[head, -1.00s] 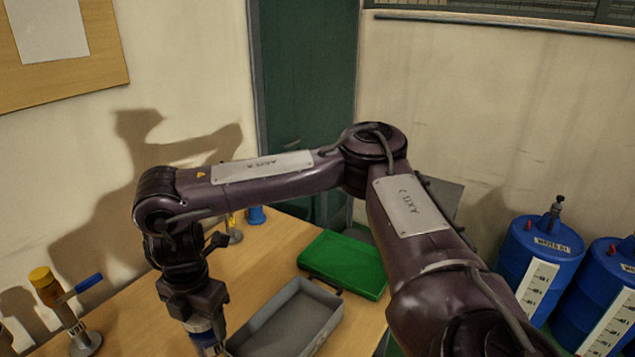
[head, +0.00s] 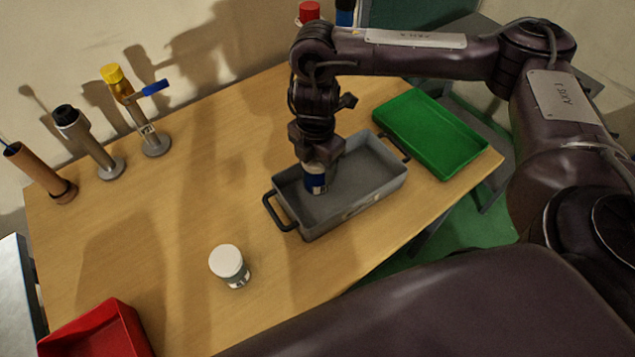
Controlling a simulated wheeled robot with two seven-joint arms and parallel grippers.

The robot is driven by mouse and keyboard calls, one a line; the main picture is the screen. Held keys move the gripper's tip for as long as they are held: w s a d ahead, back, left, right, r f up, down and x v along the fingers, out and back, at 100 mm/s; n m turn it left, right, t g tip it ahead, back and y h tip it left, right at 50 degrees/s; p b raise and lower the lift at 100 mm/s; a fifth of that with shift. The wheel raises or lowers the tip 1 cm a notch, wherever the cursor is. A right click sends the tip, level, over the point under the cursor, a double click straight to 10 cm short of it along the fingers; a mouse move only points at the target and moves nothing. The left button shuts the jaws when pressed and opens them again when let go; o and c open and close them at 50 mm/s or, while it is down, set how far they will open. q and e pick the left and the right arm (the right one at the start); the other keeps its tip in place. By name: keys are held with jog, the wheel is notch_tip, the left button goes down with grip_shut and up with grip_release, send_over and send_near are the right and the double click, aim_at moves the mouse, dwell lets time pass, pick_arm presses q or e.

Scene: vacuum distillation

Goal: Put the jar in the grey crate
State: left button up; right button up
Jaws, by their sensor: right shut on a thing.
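The grey crate (head: 372,195) stands on the wooden table, with a dark handle at each end. My right gripper (head: 314,164) is over the crate, pointing down. Another jar, clear with a white lid (head: 229,262), stands on the table in front of the crate, to the left. My left gripper is out of view.
A green tray (head: 430,135) lies right of the crate. A red crate (head: 98,330) is at the front left. Several upright fittings stand along the back, including one with a yellow cap (head: 112,74). The table's left middle is clear.

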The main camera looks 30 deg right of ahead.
aim_at(316, 175)
notch_tip(316, 175, down, 3)
jog(key=shift+f+b, duration=0.25)
jog(key=shift+b, duration=0.05)
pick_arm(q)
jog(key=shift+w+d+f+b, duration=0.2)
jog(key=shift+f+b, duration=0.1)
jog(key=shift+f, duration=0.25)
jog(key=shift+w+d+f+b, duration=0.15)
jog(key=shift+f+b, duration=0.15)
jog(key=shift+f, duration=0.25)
pick_arm(e)
jog(key=shift+f, duration=1.9)
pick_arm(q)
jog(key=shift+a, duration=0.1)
pick_arm(e)
jog(key=o, duration=1.1)
jog(key=shift+f, duration=0.15)
jog(key=shift+o, duration=0.2)
notch_tip(316, 175, up, 12)
jog(key=p, duration=0.3)
jog(key=shift+r, duration=0.2)
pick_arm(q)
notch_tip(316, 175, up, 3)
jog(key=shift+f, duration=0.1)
